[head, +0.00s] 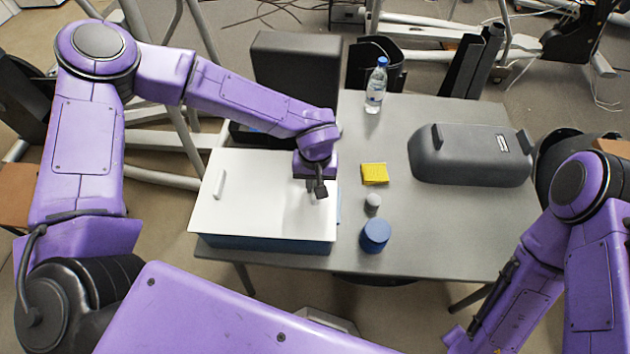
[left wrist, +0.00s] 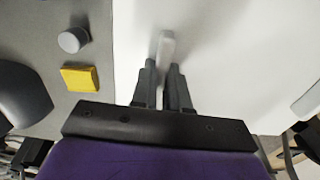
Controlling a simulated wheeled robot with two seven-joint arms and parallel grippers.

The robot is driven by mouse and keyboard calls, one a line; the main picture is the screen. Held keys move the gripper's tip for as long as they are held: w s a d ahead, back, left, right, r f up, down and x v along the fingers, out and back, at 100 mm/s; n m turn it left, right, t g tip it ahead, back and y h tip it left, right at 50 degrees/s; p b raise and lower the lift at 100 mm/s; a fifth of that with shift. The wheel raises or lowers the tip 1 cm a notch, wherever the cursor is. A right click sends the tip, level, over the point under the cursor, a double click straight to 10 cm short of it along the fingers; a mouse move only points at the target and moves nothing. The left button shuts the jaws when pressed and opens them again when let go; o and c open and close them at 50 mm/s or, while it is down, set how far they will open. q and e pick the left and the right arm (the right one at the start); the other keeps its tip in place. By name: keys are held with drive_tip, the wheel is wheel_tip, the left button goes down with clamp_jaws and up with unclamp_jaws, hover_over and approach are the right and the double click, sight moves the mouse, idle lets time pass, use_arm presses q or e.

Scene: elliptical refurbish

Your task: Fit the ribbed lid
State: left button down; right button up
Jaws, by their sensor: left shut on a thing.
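A wide white lid (head: 255,195) lies over a blue box (head: 265,243) at the left of the table; a white bar handle (head: 219,184) stands near its left side. My left gripper (head: 319,188) is over the lid's right part. In the left wrist view my left gripper (left wrist: 163,70) is shut on a second white handle (left wrist: 167,45) of the lid. A blue round container (head: 376,235) and a small grey cylinder (head: 373,201) stand to the right of the box. I cannot make out ribs on any of them. My right gripper is not visible.
A yellow block (head: 374,174) lies right of the lid. A water bottle (head: 376,87) stands at the back edge of the grey table (head: 440,230). A dark grey case (head: 470,155) lies at the right. The table's front right is clear.

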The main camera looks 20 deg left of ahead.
use_arm(q)
drive_tip(key=shift+f, duration=0.4)
idle(0.3)
drive_tip(key=c, duration=1.1)
unclamp_jaws()
drive_tip(key=shift+o, duration=0.2)
wheel_tip(320, 180, up, 11)
drive_tip(key=b, duration=0.1)
drive_tip(key=shift+f, duration=0.2)
